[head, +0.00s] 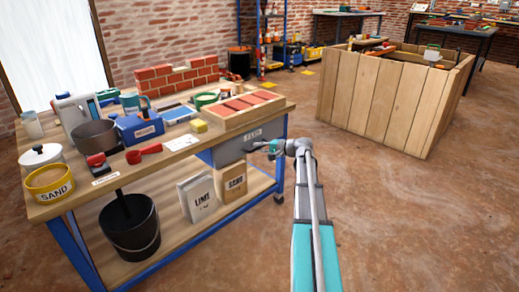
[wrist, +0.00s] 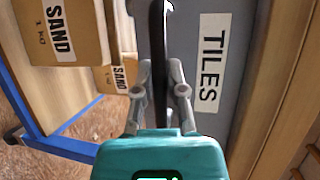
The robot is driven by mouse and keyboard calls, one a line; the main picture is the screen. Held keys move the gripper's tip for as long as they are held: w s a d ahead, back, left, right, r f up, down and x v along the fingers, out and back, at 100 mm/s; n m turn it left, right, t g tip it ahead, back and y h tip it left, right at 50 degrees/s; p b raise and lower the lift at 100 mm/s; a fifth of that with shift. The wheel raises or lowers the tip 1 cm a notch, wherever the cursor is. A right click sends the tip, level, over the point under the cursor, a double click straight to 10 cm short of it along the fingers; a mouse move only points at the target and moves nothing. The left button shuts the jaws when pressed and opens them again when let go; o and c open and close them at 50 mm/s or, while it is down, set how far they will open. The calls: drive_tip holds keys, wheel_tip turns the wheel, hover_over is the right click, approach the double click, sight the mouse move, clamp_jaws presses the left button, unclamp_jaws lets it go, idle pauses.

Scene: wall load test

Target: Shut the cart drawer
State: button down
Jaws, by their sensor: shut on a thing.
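The cart (head: 110,203) is a wooden-topped bench on a blue frame with wheels, at the left in the head view. Its grey drawer (head: 229,149) sits under the right end of the top. How far out it stands is hard to tell. In the wrist view the grey drawer front (wrist: 190,110) fills the middle, with a white TILES label (wrist: 212,62). A dark bar handle (wrist: 158,28) runs down the drawer front. My gripper (wrist: 160,72) is shut on the handle; in the head view it (head: 268,148) is at the drawer front.
Sand and lime bags (head: 197,199) and a black bucket (head: 131,228) stand on the lower shelf. Tools, a pot and a brick tray (head: 239,107) crowd the top. A wooden crate (head: 392,98) stands behind right. The floor at the right is clear.

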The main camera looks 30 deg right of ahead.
drive_tip(key=c, duration=0.7)
unclamp_jaws()
drive_tip(key=shift+w, duration=0.2)
drive_tip(key=shift+s+a, duration=0.1)
drive_tip(key=shift+s, duration=0.15)
